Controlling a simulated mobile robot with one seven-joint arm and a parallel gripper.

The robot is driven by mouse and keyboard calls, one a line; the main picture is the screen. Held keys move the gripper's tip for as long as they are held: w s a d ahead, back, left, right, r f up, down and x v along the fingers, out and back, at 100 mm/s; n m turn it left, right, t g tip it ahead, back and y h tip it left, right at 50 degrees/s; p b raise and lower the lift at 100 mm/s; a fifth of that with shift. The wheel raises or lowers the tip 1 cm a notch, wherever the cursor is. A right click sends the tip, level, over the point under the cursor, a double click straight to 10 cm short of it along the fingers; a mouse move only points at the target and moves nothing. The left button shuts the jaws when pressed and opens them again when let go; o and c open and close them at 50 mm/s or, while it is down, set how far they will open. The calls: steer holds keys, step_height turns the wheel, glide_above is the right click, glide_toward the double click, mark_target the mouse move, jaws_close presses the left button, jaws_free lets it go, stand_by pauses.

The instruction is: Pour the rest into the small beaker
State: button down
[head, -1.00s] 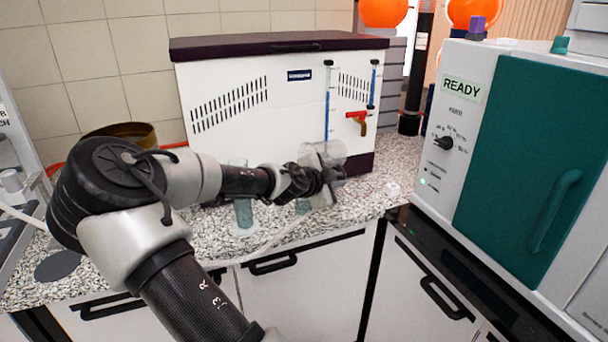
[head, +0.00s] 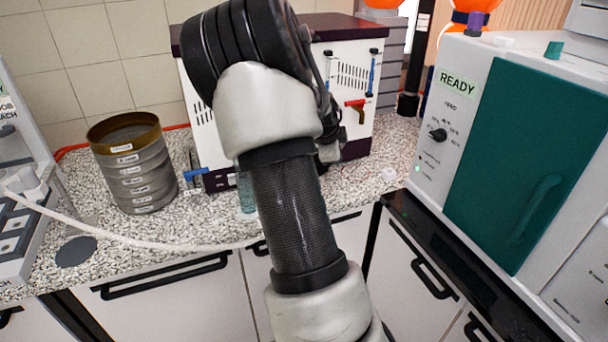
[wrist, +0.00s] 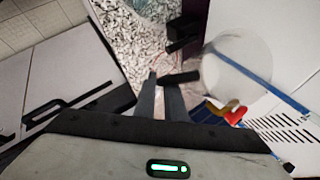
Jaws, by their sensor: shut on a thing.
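My gripper (wrist: 163,92) shows in the wrist view with its dark fingers close together, shut on a clear glass vessel (wrist: 236,62). The vessel looks like a pale, see-through round shape to the right of the fingertips. Its contents cannot be made out. In the head view my arm hides the gripper and most of the vessel. A greenish glass container (head: 246,193) stands on the speckled counter, partly behind my arm. The small beaker cannot be told apart now; the area to the right of that container is behind my arm.
A white cabinet with a dark lid (head: 358,130) and a red tap (head: 356,104) stands behind my arm. A sieve stack (head: 135,170) stands left on the counter. The teal-doored machine (head: 520,160) stands right. The counter's right part (head: 385,165) is mostly clear.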

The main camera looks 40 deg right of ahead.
step_height(320, 180, up, 2)
steer(key=y+p, duration=0.2)
steer(key=shift+d+y, duration=0.15)
steer(key=shift+y, duration=0.25)
steer(key=shift+d+r+m+g+y+p, duration=0.1)
steer(key=shift+d+m+y+p, duration=0.1)
steer(key=shift+d+y+p, duration=0.65)
steer(key=shift+d+r+m+g+y+p, duration=0.1)
steer(key=shift+d+m+y+p, duration=0.15)
steer(key=shift+y+p, duration=1.1)
steer(key=shift+d+r+m+g+y+p, duration=0.15)
steer(key=shift+d+y+p, duration=0.6)
steer(key=shift+y, duration=0.55)
steer(key=shift+a, duration=0.1)
step_height(320, 180, up, 6)
steer(key=shift+s+f, duration=0.1)
